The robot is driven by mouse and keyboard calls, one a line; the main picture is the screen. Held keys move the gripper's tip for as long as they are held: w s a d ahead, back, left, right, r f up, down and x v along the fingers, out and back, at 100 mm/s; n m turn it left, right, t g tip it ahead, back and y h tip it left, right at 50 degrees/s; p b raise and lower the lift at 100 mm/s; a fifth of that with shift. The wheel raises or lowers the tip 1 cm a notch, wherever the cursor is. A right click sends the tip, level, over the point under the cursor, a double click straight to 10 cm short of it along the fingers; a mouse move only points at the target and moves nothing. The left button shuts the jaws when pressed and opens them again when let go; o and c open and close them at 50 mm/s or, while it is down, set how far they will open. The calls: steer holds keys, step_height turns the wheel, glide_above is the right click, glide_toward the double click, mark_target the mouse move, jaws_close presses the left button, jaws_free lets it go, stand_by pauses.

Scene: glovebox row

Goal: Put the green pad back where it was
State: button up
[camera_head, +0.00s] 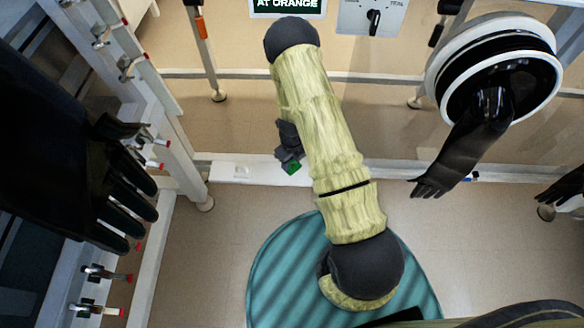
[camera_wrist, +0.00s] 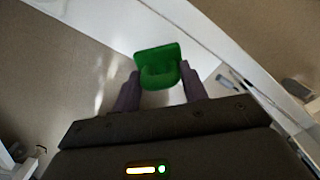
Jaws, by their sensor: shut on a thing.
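The green pad (camera_wrist: 158,62) is between the two fingertips of my gripper (camera_wrist: 160,90) in the wrist view, with a rounded handle-like part facing the camera. My gripper is shut on it. In the head view the green pad (camera_head: 292,168) shows as a small green patch under my dark gripper (camera_head: 290,158), near the white ledge. Part of the gripper is hidden behind my arm. I cannot tell whether the pad touches the ledge.
The white ledge (camera_head: 235,172) runs across the middle, with a pale square mark left of the gripper. A black glove (camera_head: 465,145) hangs from a round port (camera_head: 440,80) at right.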

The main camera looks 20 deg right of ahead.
mark_target(292, 167)
step_height(292, 167, down, 5)
steer(key=b, duration=0.2)
steer(key=shift+f+b, duration=0.1)
steer(key=shift+b, duration=0.2)
steer(key=o, duration=0.9)
steer(key=shift+r, duration=0.2)
step_height(292, 167, up, 12)
steer(key=p, duration=0.5)
steer(key=shift+f+p, duration=0.2)
steer(key=shift+p, duration=0.1)
steer(key=shift+r, duration=0.1)
